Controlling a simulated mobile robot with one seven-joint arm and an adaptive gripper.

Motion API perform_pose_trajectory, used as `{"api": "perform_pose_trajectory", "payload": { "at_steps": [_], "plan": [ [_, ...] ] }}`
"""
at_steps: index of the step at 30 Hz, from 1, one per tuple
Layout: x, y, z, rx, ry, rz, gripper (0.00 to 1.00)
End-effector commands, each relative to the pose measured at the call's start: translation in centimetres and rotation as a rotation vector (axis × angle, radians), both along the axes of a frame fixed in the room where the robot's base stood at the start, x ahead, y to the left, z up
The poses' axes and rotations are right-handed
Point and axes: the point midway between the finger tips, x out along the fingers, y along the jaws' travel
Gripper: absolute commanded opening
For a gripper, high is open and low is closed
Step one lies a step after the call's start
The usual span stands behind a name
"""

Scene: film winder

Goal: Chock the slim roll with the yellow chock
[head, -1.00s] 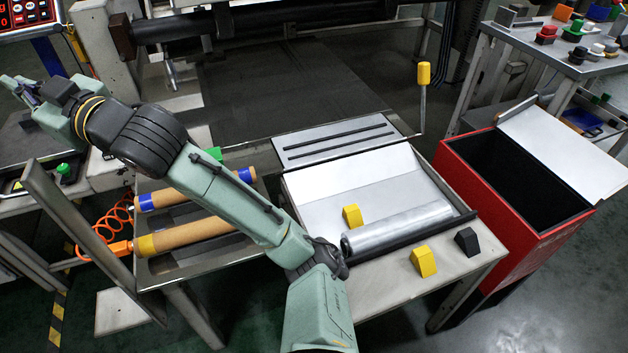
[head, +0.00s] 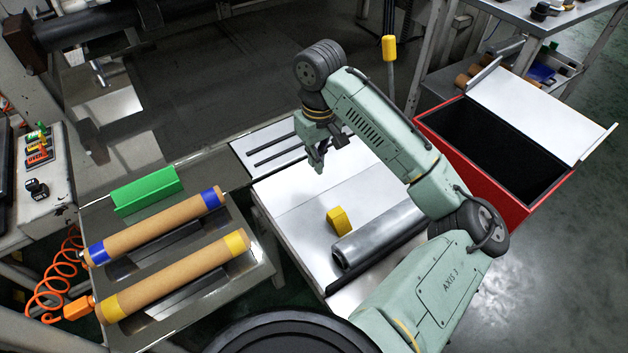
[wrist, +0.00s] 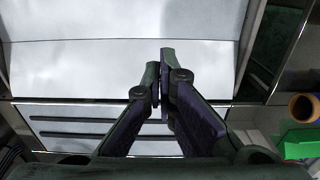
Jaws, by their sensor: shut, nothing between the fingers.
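A slim silver roll (head: 380,241) lies on the pale tray bed (head: 285,203) in the head view, partly covered by my arm. A yellow chock (head: 338,220) sits on the bed behind the roll's near left end. I cannot tell whether it touches the roll. My gripper (head: 317,168) is shut and empty, above the bed's far side, beyond and left of the chock. In the wrist view the shut fingers (wrist: 159,64) point over pale panels, with no roll or chock in sight. The bed's front right side is hidden by my arm.
Two brown cores, with blue bands (head: 160,224) and yellow bands (head: 178,276), lie on a left rack. A green block (head: 147,191) is behind them.

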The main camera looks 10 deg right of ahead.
Motion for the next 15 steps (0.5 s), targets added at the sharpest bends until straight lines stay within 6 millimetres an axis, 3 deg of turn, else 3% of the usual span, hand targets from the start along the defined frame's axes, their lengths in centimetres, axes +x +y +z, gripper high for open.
{"api": "perform_pose_trajectory", "payload": {
  "at_steps": [7,15],
  "plan": [
    [-0.3,-0.4,-1.8,-0.003,0.012,-0.009,0.0],
    [-0.3,-0.4,-7.3,-0.003,0.012,-0.008,0.0]
  ]
}}
